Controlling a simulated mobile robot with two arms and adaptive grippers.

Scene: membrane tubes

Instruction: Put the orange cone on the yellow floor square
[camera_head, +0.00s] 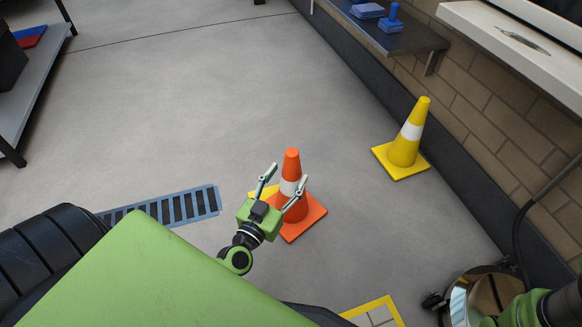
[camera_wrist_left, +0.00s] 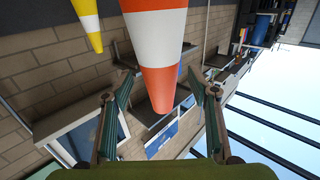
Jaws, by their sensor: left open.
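The orange cone (camera_head: 291,212) with a white band stands upright on its square orange base on the grey floor. It also shows in the left wrist view (camera_wrist_left: 157,35), inverted, with its tip between my fingers. My left gripper (camera_head: 287,176) is open, with a finger on either side of the cone; I see no grip on it. A yellow-edged floor square (camera_head: 388,302) lies at the bottom, partly cut off by the frame and my body. My right gripper is not in view.
A yellow cone (camera_head: 406,146) stands right of the orange one, near the brick wall (camera_head: 520,120). A blue-framed floor grate (camera_head: 180,205) lies to the left. A wall shelf (camera_head: 400,35) is at upper right. Open floor lies beyond the cones.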

